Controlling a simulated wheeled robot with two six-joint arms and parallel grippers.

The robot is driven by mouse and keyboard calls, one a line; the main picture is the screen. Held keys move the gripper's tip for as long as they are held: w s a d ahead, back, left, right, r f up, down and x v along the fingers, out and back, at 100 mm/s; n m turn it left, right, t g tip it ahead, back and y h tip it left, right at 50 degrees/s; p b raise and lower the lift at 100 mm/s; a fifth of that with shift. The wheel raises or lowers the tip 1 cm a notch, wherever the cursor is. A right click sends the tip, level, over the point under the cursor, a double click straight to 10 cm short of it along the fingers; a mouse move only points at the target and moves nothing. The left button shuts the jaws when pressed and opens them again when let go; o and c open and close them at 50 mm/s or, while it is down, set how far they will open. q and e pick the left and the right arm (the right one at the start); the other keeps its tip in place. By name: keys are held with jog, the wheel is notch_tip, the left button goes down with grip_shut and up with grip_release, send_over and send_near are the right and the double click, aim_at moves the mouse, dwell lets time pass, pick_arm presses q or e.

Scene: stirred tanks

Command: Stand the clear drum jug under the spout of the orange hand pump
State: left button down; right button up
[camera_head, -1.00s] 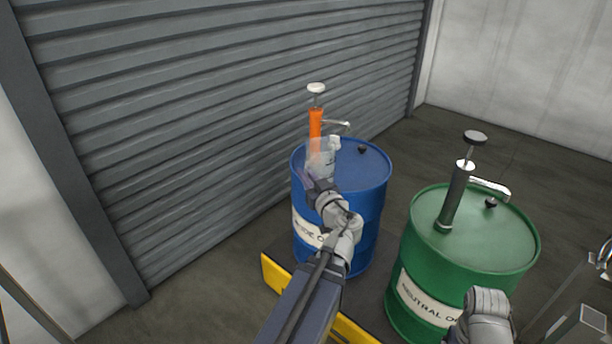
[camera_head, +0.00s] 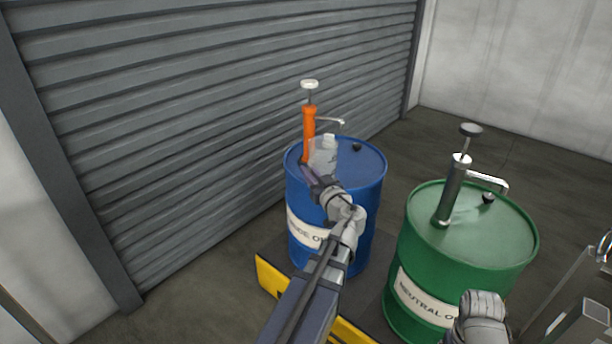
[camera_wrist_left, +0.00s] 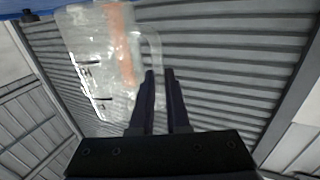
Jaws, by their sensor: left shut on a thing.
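The clear drum jug (camera_head: 325,153) is upright at the blue drum's top, in front of and just right of the orange hand pump (camera_head: 309,128). My left gripper (camera_head: 312,178) is shut on the jug's handle side. The pump's pale spout (camera_head: 332,121) points right, above the jug. I cannot tell whether the jug touches the drum top or is directly below the spout tip. In the left wrist view the jug (camera_wrist_left: 95,60) fills the upper left, the orange pump shows through it, and its handle is at the fingertips (camera_wrist_left: 160,72).
The blue drum (camera_head: 355,200) stands beside a green drum (camera_head: 470,260) with a grey hand pump (camera_head: 453,190). Both are on a dark platform with a yellow edge (camera_head: 280,285). A grey ribbed shutter (camera_head: 200,120) is behind. The blue drum's right top is mostly free.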

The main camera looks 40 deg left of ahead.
aim_at(321, 163)
pick_arm(q)
jog(key=shift+w+a+f+b, duration=0.1)
jog(key=shift+w+f, duration=0.05)
jog(key=shift+w, duration=1)
jog(key=shift+w+a+f+b, duration=0.1)
jog(key=shift+w+f, duration=0.1)
jog(key=shift+w, duration=1)
jog(key=shift+w+a+f+b, duration=0.1)
jog(key=shift+w+f, duration=0.05)
jog(key=shift+w, duration=1)
jog(key=shift+w+a+f+b, duration=0.15)
jog(key=shift+w+f+b, duration=0.05)
jog(key=shift+w, duration=1.1)
jog(key=shift+w+a+f+b, duration=0.1)
jog(key=shift+w+f+b, duration=0.1)
jog(key=shift+w, duration=1.05)
jog(key=shift+f+b, duration=0.6)
jog(key=c, duration=0.8)
grip_release()
